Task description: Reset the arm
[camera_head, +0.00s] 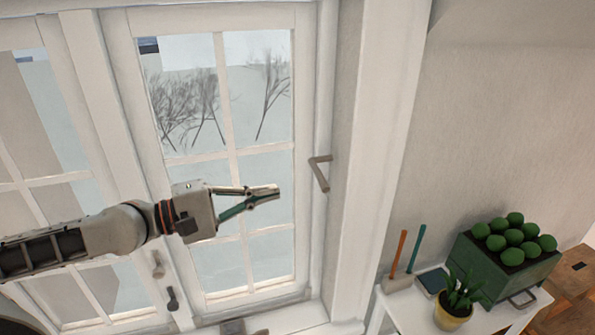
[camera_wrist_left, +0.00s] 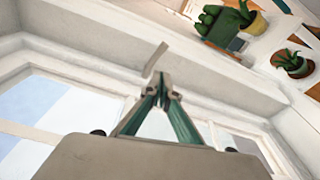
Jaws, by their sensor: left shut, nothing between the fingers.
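My left arm (camera_head: 120,228) reaches in from the left in the head view, across the white window. My left gripper (camera_head: 276,191) is shut and empty, its fingertips pointing right in front of the window panes. In the left wrist view the fingertips (camera_wrist_left: 158,88) meet, with nothing visible between them. The grey window handle (camera_head: 320,173) is on the frame to the right of the fingertips, apart from them in the head view. In the wrist view a handle (camera_wrist_left: 154,60) appears just beyond the tips; I cannot tell the gap. My right gripper is not in view.
A white shelf (camera_head: 392,306) at the lower right holds a green crate (camera_head: 508,271) of round green plants, a potted plant (camera_head: 455,303) and two upright tools in a holder (camera_head: 398,282). Another window handle (camera_head: 172,299) is below the arm. The wall at right is bare.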

